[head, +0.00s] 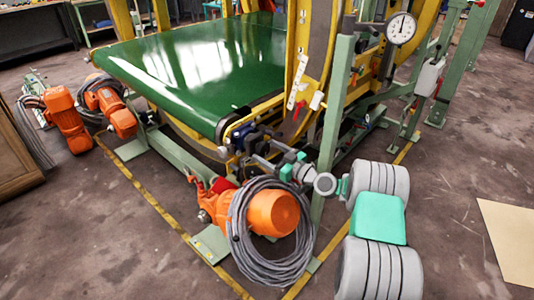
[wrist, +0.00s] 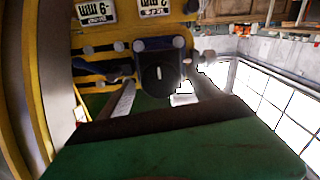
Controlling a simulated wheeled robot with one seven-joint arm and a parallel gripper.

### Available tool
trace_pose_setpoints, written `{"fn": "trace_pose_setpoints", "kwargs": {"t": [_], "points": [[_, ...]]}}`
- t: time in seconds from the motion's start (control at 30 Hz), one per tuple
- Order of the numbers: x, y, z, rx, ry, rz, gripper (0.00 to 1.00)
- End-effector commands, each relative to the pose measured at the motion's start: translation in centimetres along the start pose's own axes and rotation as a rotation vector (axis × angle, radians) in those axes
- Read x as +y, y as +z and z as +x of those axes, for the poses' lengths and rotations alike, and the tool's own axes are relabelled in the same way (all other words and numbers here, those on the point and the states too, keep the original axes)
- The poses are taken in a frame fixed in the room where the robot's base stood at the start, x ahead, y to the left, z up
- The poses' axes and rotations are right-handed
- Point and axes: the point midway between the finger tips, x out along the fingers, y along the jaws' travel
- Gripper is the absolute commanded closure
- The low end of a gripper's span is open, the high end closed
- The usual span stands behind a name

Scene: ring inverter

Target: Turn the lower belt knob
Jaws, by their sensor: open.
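A round black knob (wrist: 160,74) with a short white mark sits in the middle of the wrist view, mounted on a dark blue block. My gripper (wrist: 162,88) is open, with one grey finger on each side of the knob. Contact between the fingers and the knob cannot be made out. In the head view my gripper (head: 258,145) is at the corner of the yellow machine frame, below the front end of the green belt (head: 190,65).
Two white labels, one on the left (wrist: 96,12) and one on the right (wrist: 153,9), show inverted print beside the knob. An orange motor (head: 272,212) with a coiled grey cable (head: 240,245) lies under my arm. A green post (head: 337,100) and a dial gauge (head: 401,28) stand to the right.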

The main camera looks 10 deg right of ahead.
Motion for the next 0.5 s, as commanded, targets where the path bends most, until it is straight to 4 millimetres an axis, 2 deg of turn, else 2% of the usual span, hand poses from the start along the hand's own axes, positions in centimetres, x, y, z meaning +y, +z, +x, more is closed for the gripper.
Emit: {"fn": "trace_pose_setpoints", "kwargs": {"t": [0.1,0.3,0.5], "points": [[-0.04,-0.04,0.63,0.001,-0.001,0.000,0.26],[-0.03,-0.04,0.62,0.000,0.000,0.001,0.27],[-0.04,-0.03,0.60,0.000,-0.001,0.001,0.43]]}}
